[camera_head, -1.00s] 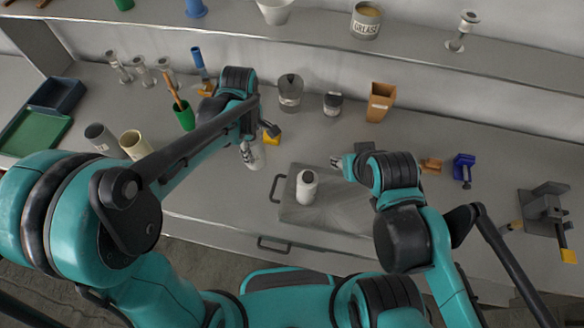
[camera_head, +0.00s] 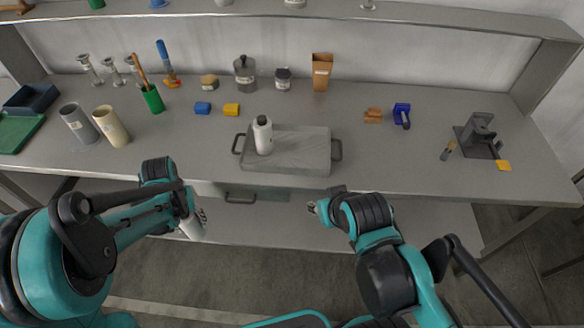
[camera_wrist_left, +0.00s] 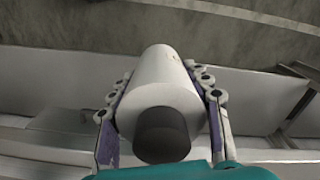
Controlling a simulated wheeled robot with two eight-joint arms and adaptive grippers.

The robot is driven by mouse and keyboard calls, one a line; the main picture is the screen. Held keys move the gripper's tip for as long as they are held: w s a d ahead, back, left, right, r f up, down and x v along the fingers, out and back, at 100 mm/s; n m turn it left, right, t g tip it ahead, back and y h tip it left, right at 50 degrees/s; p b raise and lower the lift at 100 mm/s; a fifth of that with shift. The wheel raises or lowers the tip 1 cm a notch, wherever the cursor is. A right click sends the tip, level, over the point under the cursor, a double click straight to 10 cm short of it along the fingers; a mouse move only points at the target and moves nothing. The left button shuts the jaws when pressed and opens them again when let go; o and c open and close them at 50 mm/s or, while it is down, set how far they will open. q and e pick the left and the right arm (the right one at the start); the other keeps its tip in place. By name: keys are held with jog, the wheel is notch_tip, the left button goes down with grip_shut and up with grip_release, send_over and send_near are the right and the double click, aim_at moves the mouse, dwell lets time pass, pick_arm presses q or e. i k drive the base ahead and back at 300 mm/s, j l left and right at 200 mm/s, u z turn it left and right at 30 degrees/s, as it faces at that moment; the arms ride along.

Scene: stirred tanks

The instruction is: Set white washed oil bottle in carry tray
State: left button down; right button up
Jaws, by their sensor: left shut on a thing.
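My left gripper (camera_head: 191,214) is shut on a white bottle (camera_head: 192,228), held in front of the bench, beyond its front edge. In the left wrist view the bottle (camera_wrist_left: 163,88) lies between the finger pads, its dark grey cap toward the camera. Its label cannot be read. The grey carry tray (camera_head: 300,152) with dark side handles sits on the bench near the front edge, to the right of and beyond the left gripper. Another white bottle (camera_head: 263,137) stands upright in the tray's left part. My right gripper (camera_head: 314,207) hangs in front of the bench; its opening cannot be made out.
A green holder (camera_head: 153,99) and grey (camera_head: 77,124) and cream (camera_head: 111,126) cups stand left. A dark vise-like fixture (camera_head: 478,134) stands right. The tray's right part is empty.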

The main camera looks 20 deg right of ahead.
aim_at(313, 153)
jog(key=k+z, duration=0.4)
jog(key=k+l+z, duration=0.1)
jog(key=z, duration=0.25)
jog(key=j+z, duration=0.25)
jog(key=j, duration=0.45)
jog(key=k+j+z, duration=0.25)
jog(key=j, duration=0.45)
jog(key=i, duration=0.1)
